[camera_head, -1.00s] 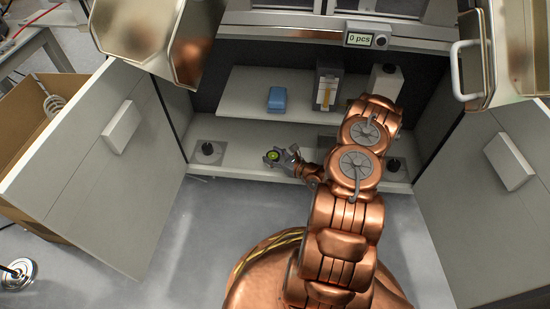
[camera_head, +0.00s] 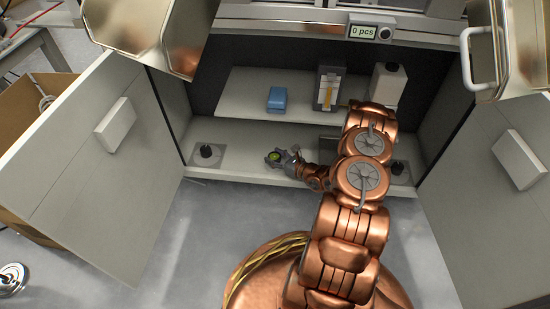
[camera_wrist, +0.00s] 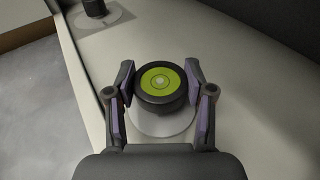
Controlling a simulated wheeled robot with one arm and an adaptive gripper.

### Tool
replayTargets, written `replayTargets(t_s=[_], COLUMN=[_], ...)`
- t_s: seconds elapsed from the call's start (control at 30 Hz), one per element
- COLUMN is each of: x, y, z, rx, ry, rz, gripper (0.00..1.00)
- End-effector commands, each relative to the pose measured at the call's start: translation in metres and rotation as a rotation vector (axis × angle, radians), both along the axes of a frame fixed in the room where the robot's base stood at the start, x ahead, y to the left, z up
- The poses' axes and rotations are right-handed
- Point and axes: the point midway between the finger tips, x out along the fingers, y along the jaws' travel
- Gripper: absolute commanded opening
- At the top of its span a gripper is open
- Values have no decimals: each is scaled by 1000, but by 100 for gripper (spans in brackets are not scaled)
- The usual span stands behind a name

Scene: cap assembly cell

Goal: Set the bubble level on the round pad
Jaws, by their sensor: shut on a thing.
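The bubble level (camera_wrist: 160,83) is a round black puck with a lime-green top marked with rings. In the wrist view it sits between the two fingers of my gripper (camera_wrist: 160,88), which is shut on its sides. A pale round pad (camera_wrist: 163,124) shows beneath it and towards the palm; the rest of the pad is hidden by the level. I cannot tell whether the level touches the pad. In the head view the level (camera_head: 274,156) and my gripper (camera_head: 284,157) are over the lower cabinet shelf, and the pad cannot be made out.
A black knob-like foot (camera_head: 206,150) on a plate stands left on the lower shelf; another (camera_head: 397,168) stands right. A blue box (camera_head: 277,98), a grey box (camera_head: 328,88) and a white container (camera_head: 388,84) are on the upper shelf. Open cabinet doors (camera_head: 75,145) flank both sides.

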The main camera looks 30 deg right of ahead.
Motion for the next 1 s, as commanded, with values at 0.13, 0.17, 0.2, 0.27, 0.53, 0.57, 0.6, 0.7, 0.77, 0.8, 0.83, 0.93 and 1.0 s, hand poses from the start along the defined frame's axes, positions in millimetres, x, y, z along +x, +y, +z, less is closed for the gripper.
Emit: replayTargets(t_s=[0.13,0.17,0.2,0.27,0.53,0.57,0.6,0.7,0.77,0.8,0.83,0.93,1.0], x=[0,0,0,0,-1,-1,-1,-2,-2,-3,-3,-3,-4], y=[0,0,0,0,1,1,1,1,1,1,1,2,2], z=[-1,-2,-3,-5,-14,-16,-17,-19,-20,-21,-21,-24,-25], rx=[0,0,1,1,0,0,-1,0,0,1,0,1,2], ry=[0,0,0,0,6,7,9,12,15,16,17,20,23], rz=[0,0,0,0,0,0,0,-1,-1,-1,-1,-1,-1], gripper=[18,18,18,18,18,18,18,56,62,66,70,78,78])
